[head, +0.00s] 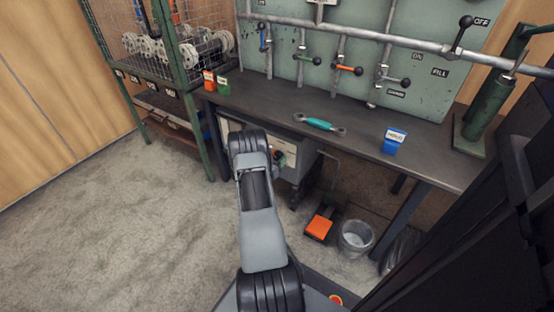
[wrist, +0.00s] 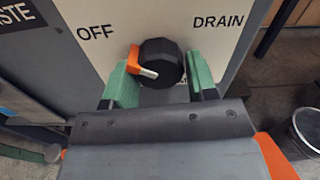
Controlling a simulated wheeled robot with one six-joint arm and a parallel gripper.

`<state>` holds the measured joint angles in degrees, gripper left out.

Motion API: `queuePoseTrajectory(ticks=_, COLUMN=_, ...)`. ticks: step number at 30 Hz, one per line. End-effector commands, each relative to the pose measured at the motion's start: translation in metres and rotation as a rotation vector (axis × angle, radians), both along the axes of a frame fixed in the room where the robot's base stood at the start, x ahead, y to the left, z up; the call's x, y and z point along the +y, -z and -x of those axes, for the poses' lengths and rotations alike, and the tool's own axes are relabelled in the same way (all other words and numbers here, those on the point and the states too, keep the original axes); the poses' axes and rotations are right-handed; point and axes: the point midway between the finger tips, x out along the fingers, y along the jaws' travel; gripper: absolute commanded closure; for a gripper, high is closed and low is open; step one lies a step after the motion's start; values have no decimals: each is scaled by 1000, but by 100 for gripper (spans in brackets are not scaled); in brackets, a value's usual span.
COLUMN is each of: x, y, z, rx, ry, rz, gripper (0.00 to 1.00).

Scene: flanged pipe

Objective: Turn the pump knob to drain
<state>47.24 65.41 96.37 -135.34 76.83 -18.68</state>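The black faceted pump knob (wrist: 160,62) sits on a pale panel (wrist: 170,20) in the wrist view. An orange piece with a white pointer is at its left side. The pointer's tip lies over the knob's lower left. The OFF label (wrist: 96,31) is to the upper left, the DRAIN label (wrist: 218,21) to the upper right. My gripper (wrist: 162,80) has its green fingers on either side of the knob and looks open, with little room at each side. Contact is unclear. In the head view my arm largely hides the gripper (head: 277,158).
The panel is on a cabinet under the dark workbench (head: 270,103). A teal-handled tool (head: 320,124) and a blue box (head: 394,141) lie on top. An orange pedal (head: 319,227) and a bin (head: 356,238) stand on the floor right of my arm. Floor at left is clear.

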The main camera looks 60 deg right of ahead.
Motion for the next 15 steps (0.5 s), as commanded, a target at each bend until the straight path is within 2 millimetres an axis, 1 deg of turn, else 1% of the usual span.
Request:
queuePoseTrajectory(ticks=1, x=0, y=0, z=0, rx=0, ry=0, rz=0, gripper=53)
queuePoseTrajectory(ticks=8, x=0, y=0, z=0, rx=0, ry=0, rz=0, gripper=75)
queuePoseTrajectory(ticks=9, x=-5, y=0, z=1, rx=-1, ry=2, rz=0, gripper=77)
queuePoseTrajectory(ticks=15, x=-1, y=1, z=0, rx=-21, ry=1, rz=0, gripper=77)
